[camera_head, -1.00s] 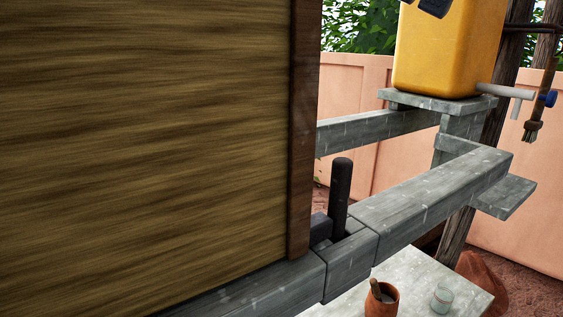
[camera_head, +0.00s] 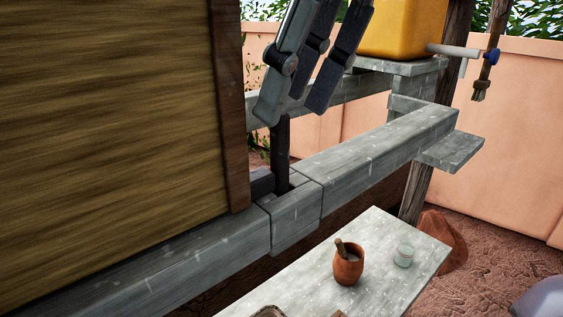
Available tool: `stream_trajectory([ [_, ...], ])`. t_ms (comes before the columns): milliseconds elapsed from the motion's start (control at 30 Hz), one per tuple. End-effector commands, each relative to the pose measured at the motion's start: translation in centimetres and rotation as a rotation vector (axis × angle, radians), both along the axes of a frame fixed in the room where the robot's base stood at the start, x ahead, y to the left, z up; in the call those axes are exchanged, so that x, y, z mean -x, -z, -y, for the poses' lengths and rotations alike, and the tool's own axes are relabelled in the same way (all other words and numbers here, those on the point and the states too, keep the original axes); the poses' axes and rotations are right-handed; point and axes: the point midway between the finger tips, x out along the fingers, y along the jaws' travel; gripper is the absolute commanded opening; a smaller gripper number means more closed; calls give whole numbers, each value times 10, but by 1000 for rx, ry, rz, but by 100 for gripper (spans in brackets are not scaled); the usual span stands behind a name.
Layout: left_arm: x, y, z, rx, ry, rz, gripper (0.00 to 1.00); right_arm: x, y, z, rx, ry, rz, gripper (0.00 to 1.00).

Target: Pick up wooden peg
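The wooden peg (camera_head: 281,147) is dark, round and upright. It stands in the gap of the grey timber rail, next to the edge of the big wooden panel. My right gripper (camera_head: 294,104) comes down from the top of the picture, with its fingers apart. Its left fingertip overlaps the top of the peg in the picture and hides it; I cannot tell whether they touch. The other finger is to the right of the peg. My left gripper is not in view.
The wooden panel (camera_head: 105,130) fills the left side. The grey rail (camera_head: 385,145) runs to the right. A yellow container (camera_head: 400,30) with a tap stands behind.

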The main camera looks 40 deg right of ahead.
Motion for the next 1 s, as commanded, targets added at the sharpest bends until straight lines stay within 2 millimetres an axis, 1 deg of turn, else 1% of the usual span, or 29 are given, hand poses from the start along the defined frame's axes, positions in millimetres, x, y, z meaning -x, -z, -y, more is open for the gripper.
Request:
stream_trajectory([
  [100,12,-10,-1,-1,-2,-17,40,-3,11,-1,2,-2,-4,38],
  [267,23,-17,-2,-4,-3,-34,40,-9,31,-4,1,0,-3,38],
  [400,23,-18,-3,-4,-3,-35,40,-13,41,-5,0,2,-1,38],
  [633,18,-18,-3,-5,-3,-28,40,-13,42,-5,-1,2,1,38],
  [1000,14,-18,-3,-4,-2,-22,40,-13,42,-5,-1,2,1,13],
])
